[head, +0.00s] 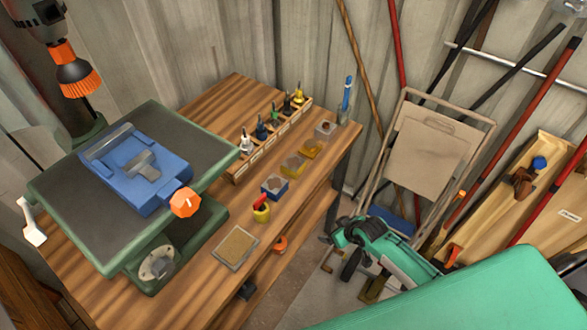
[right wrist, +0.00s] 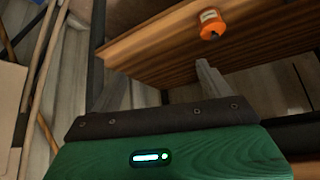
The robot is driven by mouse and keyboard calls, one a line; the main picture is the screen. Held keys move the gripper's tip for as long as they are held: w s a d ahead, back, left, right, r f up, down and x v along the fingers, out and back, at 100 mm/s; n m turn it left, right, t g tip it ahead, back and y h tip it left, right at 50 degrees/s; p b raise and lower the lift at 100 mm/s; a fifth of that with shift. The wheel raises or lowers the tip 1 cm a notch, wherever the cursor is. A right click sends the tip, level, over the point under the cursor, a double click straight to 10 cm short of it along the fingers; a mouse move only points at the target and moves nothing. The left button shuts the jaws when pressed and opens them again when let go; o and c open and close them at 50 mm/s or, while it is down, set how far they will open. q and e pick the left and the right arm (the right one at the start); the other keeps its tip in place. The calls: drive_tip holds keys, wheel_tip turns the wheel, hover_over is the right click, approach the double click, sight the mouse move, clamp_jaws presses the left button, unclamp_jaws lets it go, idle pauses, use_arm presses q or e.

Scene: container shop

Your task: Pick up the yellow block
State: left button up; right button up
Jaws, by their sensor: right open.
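On the wooden workbench (head: 200,285) a yellow block (head: 311,148) stands in the row near the right edge. A duller yellow-brown block (head: 292,166) sits just in front of it; I cannot tell for sure which is the task's block. My right gripper (head: 329,252) is to the right of the bench edge, lower than the bench top and apart from both blocks. In the right wrist view its two fingers (right wrist: 156,72) are spread, with nothing between them. No yellow block shows there. My left gripper is not in view.
A red-and-yellow item (head: 261,211) and a flat tray (head: 236,248) lie nearer. The blue vise (head: 140,170) fills the left.

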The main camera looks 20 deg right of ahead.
drive_tip(key=w+a+r+n+t+y+b, duration=0.1)
drive_tip(key=a+r+n, duration=0.15)
drive_tip(key=r, duration=0.65)
drive_tip(key=w+a+r+n+y, duration=0.1)
drive_tip(key=w+a+r+y, duration=0.15)
drive_tip(key=r, duration=0.75)
approach(295, 163)
drive_tip(key=shift+n+t+y, duration=0.25)
drive_tip(key=shift+t+y, duration=0.1)
drive_tip(key=shift+t, duration=0.05)
drive_tip(key=x, duration=0.4)
drive_tip(key=shift+s+a+f, duration=0.15)
drive_tip(key=shift+a+f, duration=0.15)
drive_tip(key=shift+w+a+f, duration=0.2)
drive_tip(key=shift+w+f, duration=0.15)
drive_tip(key=shift+w+a+f, duration=0.1)
drive_tip(key=shift+w+f, duration=0.05)
drive_tip(key=x, duration=0.3)
drive_tip(key=p+x, duration=0.1)
drive_tip(key=shift+w+f, duration=0.2)
drive_tip(key=shift+f, duration=0.1)
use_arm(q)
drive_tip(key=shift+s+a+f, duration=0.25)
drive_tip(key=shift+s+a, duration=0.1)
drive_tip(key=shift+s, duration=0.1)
use_arm(e)
drive_tip(key=shift+f, duration=0.1)
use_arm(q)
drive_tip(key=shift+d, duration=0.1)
